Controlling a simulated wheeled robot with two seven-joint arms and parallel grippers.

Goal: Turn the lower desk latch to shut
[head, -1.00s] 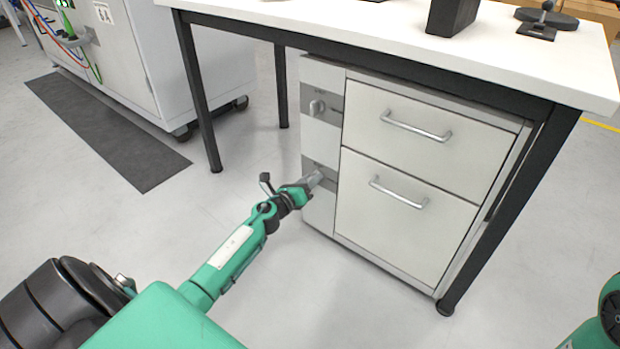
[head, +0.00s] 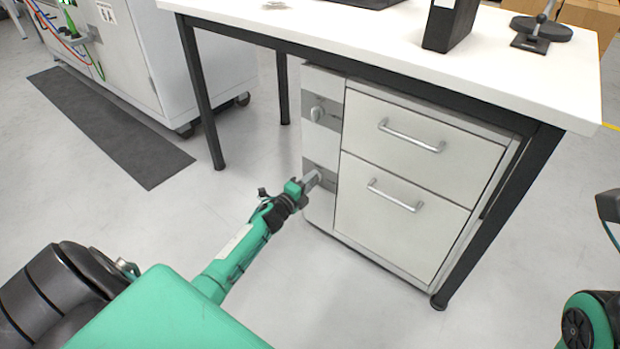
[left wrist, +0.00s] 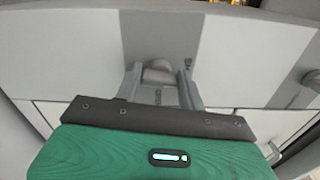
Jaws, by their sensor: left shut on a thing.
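The lower desk latch is a grey knob on a darker grey plate (head: 321,172), low on the narrow left panel of the drawer cabinet. My left gripper (head: 312,181) is at this knob and covers most of it in the head view. In the left wrist view, the two grey fingers of my left gripper (left wrist: 161,86) stand on either side of the lower latch knob (left wrist: 158,73) and are shut on it. The exact turn of the knob is hard to tell. My right gripper is not clearly in view; part of my right arm shows at the right edge.
The upper latch (head: 317,112) sits above on the same panel. The cabinet has two drawers (head: 400,205) with bar handles. A white desk (head: 400,50) on dark legs stands over it. A dark mat (head: 110,130) lies at left. The floor in front is clear.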

